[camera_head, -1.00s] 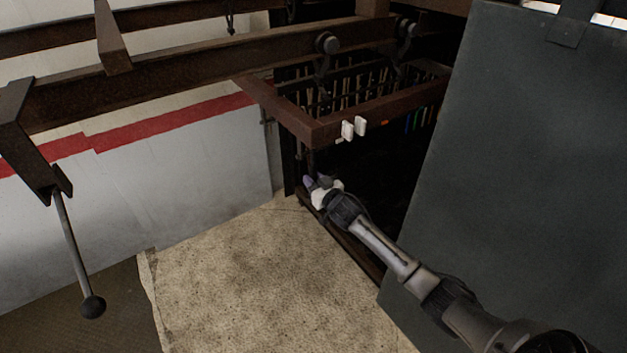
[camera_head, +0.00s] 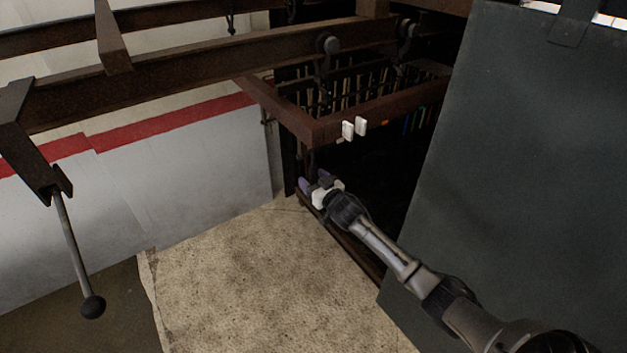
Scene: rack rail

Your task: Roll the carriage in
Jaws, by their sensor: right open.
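The carriage (camera_head: 316,130) is a dark reddish-brown frame with hanging slots inside, at the upper middle of the head view. It hangs by rollers (camera_head: 327,45) from the brown overhead rail (camera_head: 180,75). Two white tags (camera_head: 354,128) sit on its front bar. My right gripper (camera_head: 315,182) is open, with purple fingertips, just below the near corner of the carriage, close to its lower edge. Whether the fingertips touch the frame I cannot tell. My left gripper is not in view. The inside of the carriage is mostly dark.
A large dark grey panel (camera_head: 530,170) fills the right side, beside my right arm. A lever with a black knob (camera_head: 92,307) hangs from the rail at left. A pale wall with a red stripe (camera_head: 170,123) stands behind. The beige floor patch (camera_head: 250,280) is clear.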

